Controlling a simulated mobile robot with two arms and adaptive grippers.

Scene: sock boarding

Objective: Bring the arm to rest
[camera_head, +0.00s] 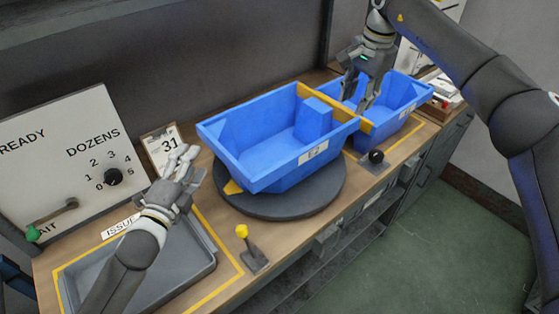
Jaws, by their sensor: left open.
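My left gripper (183,160) is open and empty. It is above the far end of the grey tray (207,262), left of the front blue bin. My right gripper (358,100) comes down from the upper right with its fingers apart. Its fingertips are over the left part of the rear blue bin (393,127), near the yellow bar. I see nothing between its fingers; whether it touches the bin I cannot tell.
A blue bin (275,165) sits on a dark round turntable (300,207). A yellow-knobbed lever (243,234) and a black knob (376,156) stand along the front edge. A dial panel (65,160) and a clipboard (160,146) stand at the left.

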